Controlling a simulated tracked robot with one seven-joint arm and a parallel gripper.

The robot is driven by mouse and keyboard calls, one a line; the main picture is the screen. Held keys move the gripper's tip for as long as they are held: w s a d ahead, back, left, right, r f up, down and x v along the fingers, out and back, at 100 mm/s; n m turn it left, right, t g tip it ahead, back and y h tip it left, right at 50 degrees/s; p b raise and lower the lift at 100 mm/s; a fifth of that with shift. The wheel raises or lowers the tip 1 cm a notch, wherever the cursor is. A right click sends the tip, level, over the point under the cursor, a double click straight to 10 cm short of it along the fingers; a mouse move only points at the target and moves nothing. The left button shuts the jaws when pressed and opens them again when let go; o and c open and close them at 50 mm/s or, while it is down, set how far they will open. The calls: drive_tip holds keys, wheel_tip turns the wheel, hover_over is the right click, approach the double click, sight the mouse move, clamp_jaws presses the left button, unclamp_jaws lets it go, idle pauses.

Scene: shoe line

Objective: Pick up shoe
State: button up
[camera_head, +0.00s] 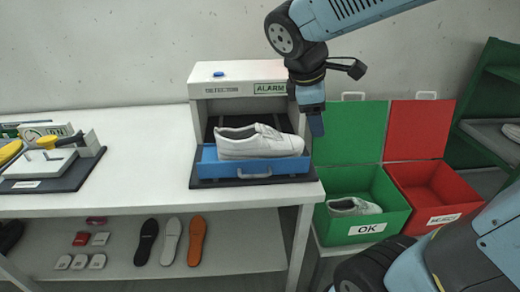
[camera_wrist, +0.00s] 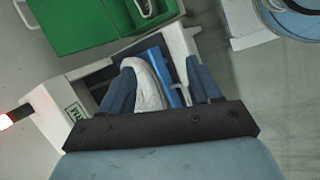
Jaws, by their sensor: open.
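A white shoe (camera_head: 262,142) lies on the blue tray (camera_head: 215,170) at the opening of the white detector (camera_head: 240,85), its length running left to right. My gripper (camera_head: 316,128) is to the right of the shoe and above it, pointing down, seen edge-on in the head view. In the wrist view the gripper (camera_wrist: 160,68) is open, with its two blue fingers apart. There the shoe (camera_wrist: 147,85) shows between the fingers, closer to the left one, with part of it hidden behind the gripper's dark base. No contact is visible.
A green OK bin (camera_head: 390,226) holding a white shoe (camera_head: 352,207) stands right of the table, beside a red bin (camera_head: 436,207). A green rack (camera_head: 490,110) is at far right. Insoles lie on the lower shelf (camera_head: 250,260).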

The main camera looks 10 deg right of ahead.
drive_tip(key=w+a+f+n+t+h, duration=0.1)
drive_tip(key=w+a+f+n+h, duration=0.2)
drive_tip(key=w+a+n, duration=0.6)
drive_tip(key=n+t+h, duration=0.2)
drive_tip(key=n+t, duration=0.2)
drive_tip(key=n, duration=0.9)
approach(257, 128)
drive_tip(key=x, duration=0.4)
drive_tip(key=shift+w+a+f, duration=0.15)
drive_tip(key=shift+w+f, duration=0.1)
drive_tip(key=shift+f, duration=0.05)
drive_tip(key=shift+x, duration=3.15)
drive_tip(key=shift+s, duration=0.2)
clamp_jaws()
